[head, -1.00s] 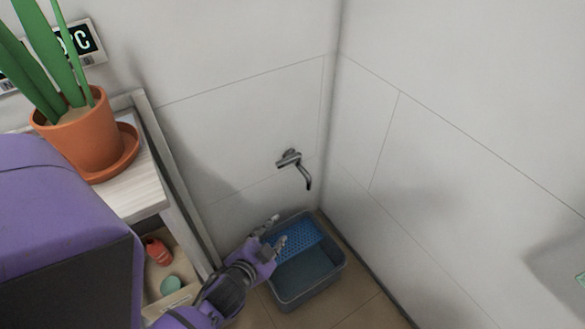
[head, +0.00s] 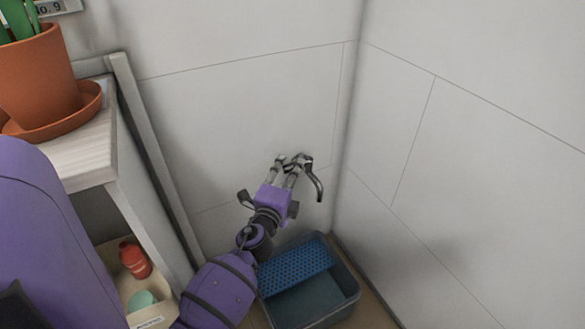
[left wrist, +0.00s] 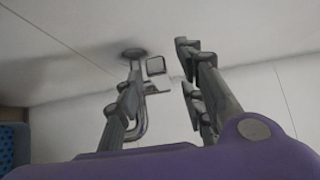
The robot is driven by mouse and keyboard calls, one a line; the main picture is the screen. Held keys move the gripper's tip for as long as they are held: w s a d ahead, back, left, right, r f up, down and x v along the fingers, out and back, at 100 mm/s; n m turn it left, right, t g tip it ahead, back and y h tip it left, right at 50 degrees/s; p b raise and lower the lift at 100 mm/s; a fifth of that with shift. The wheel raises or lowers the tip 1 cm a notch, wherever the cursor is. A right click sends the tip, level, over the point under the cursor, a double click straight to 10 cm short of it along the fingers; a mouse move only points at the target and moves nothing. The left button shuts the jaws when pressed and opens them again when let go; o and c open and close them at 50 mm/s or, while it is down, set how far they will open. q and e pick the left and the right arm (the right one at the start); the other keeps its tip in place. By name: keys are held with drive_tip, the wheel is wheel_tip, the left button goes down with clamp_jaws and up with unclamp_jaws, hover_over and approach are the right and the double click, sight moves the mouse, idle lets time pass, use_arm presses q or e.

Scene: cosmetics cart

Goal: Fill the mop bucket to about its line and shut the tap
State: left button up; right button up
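The grey metal tap (head: 318,186) sticks out of the tiled wall near the corner, its spout curving down. My left gripper (head: 289,164) is raised at the tap's body, fingers apart. In the left wrist view the tap's round wall mount (left wrist: 133,53) and squarish end (left wrist: 155,66) show beyond and between the open fingers; I cannot tell whether they touch. The grey-blue mop bucket (head: 347,300) stands on the floor below, with a blue perforated wringer (head: 296,269) across its back. No stream shows from the spout. The water level and line cannot be made out. My right gripper is not in view.
A shelf unit (head: 78,160) stands at the left, with a potted plant (head: 40,80) on top. A red bottle (head: 135,260) and a teal round item (head: 141,300) sit in a lower bin. A bare tiled wall closes off the right.

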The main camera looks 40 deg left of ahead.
use_arm(q)
drive_tip(key=shift+x, duration=1.3)
clamp_jaws()
